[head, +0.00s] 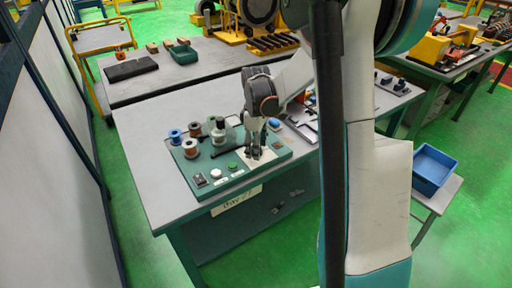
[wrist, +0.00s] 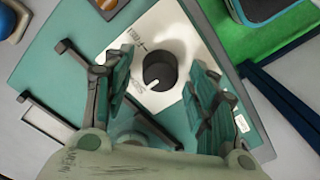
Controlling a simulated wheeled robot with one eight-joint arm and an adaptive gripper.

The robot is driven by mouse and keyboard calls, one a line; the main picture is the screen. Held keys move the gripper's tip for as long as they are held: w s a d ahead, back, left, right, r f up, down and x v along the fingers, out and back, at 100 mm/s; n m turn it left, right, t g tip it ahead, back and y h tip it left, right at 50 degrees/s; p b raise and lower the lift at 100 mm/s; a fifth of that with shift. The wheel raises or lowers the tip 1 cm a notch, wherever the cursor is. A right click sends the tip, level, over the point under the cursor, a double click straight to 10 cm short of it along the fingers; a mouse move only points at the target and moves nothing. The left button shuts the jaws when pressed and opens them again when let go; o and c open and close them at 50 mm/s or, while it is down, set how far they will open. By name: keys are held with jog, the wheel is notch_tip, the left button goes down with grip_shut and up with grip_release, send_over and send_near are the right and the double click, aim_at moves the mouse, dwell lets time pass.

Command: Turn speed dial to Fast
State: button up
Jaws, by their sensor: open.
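The speed dial (wrist: 160,70) is a round black knob on a white plate (wrist: 187,38) in the wrist view. A short white mark shows on the knob's lower edge. My gripper (wrist: 162,82) is open, with one finger on each side of the knob and gaps visible between. In the head view my gripper (head: 255,150) points down over the right part of the green control panel (head: 206,170) and hides the dial.
Tools and a tray lie right of the panel. A blue bin (head: 434,168) stands on a side table.

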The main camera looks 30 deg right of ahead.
jog(key=c, duration=1)
jog(key=shift+c, duration=0.2)
jog(key=shift+m, duration=0.4)
jog(key=m+p, duration=0.1)
jog(key=m, duration=0.2)
jog(key=shift+m, duration=0.4)
jog(key=m, duration=0.9)
jog(key=shift+p, duration=0.4)
jog(key=m, duration=0.4)
jog(key=shift+d, duration=0.1)
jog(key=shift+m, duration=0.3)
